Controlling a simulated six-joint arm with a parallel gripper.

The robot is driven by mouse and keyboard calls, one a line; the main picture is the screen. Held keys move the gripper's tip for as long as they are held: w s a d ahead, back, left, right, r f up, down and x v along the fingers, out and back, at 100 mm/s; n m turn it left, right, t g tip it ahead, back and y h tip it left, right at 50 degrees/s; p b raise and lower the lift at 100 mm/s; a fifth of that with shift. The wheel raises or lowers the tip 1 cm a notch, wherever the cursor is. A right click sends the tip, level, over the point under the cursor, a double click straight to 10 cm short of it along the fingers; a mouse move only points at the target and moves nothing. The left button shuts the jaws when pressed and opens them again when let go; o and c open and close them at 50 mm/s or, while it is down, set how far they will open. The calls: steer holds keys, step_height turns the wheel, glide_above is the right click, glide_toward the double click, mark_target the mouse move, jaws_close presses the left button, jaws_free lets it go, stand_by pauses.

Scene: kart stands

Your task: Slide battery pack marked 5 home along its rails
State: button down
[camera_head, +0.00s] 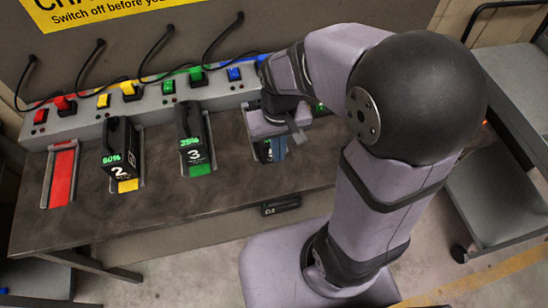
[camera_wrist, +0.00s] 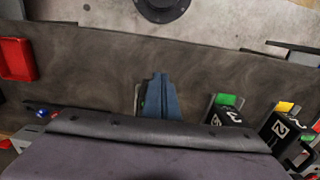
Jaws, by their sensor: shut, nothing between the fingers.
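I cannot read a 5 on any pack. A dark pack (camera_head: 263,152) with green display digits stands in the bay under my gripper. Its number is mostly hidden by the fingers. My gripper (camera_head: 280,152) points down in front of it, shut and empty. In the wrist view the blue-grey fingers (camera_wrist: 161,78) are together over the bench, with a sliver of green lettering beside them. Whether they touch the pack I cannot tell. The charging strip (camera_head: 150,105) runs along the back. My arm hides its right end and any bay there.
Pack 2 (camera_head: 120,152) stands in the yellow bay and pack 3 (camera_head: 195,140) in the green bay. The red bay (camera_head: 62,177) is empty. A dark box (camera_head: 281,206) is below the bench's front edge. A grey cart (camera_head: 500,200) stands right.

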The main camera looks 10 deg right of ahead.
mark_target(264, 147)
step_height(264, 147, down, 10)
steer(key=shift+f+p, duration=0.1)
steer(key=shift+p, duration=0.4)
steer(key=shift+w+r+p, duration=0.2)
steer(key=shift+w+p, duration=0.4)
steer(key=shift+w, duration=0.55)
steer(key=shift+w+f+p, duration=0.1)
steer(key=shift+w+p, duration=0.2)
steer(key=shift+w, duration=0.6)
steer(key=w, duration=0.5)
steer(key=shift+w, duration=0.45)
